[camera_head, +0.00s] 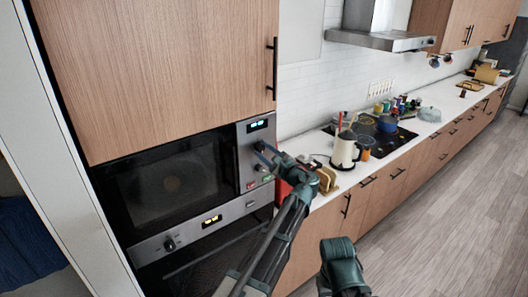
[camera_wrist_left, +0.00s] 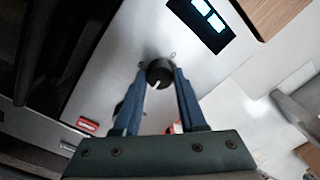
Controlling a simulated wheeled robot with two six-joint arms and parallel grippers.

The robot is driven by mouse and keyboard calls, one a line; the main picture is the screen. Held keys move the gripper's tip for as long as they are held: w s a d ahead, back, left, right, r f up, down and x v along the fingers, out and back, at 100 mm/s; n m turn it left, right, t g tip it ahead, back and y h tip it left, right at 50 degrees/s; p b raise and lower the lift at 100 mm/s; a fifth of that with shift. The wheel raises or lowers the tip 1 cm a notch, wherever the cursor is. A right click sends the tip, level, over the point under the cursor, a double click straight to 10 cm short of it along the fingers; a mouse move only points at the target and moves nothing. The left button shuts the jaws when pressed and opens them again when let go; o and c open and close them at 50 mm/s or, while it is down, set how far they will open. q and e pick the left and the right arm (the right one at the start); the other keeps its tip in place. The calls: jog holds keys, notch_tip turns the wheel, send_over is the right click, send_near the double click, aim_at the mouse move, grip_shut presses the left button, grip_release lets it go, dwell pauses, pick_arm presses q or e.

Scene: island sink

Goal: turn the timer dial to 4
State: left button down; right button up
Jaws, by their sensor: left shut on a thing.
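The timer dial (camera_wrist_left: 160,72) is a round dark knob with a white pointer mark on the microwave's steel control panel (camera_head: 246,165). In the left wrist view its mark points toward the lower edge, slightly left. My left gripper (camera_wrist_left: 160,80) has its two blue fingers on either side of the dial, shut on it. In the head view this gripper (camera_head: 264,152) reaches the panel just below the lit display (camera_head: 257,125) and largely hides the dial. The display digits are too small to read. A dark part of my right arm shows at the bottom; its fingers cannot be made out.
The microwave door (camera_head: 170,185) is closed, with an oven and its knob (camera_head: 169,244) below. Red and green buttons (camera_head: 251,185) sit low on the panel. A kettle (camera_head: 345,150) and hob (camera_head: 375,130) are on the counter to the right. The floor there is clear.

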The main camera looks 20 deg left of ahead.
pick_arm(q)
jog(key=m, duration=0.5)
jog(key=shift+s, duration=0.1)
jog(key=shift+f, duration=0.1)
dwell(0.4)
jog(key=shift+c, duration=2.3)
grip_release()
jog(key=shift+s+d, duration=0.1)
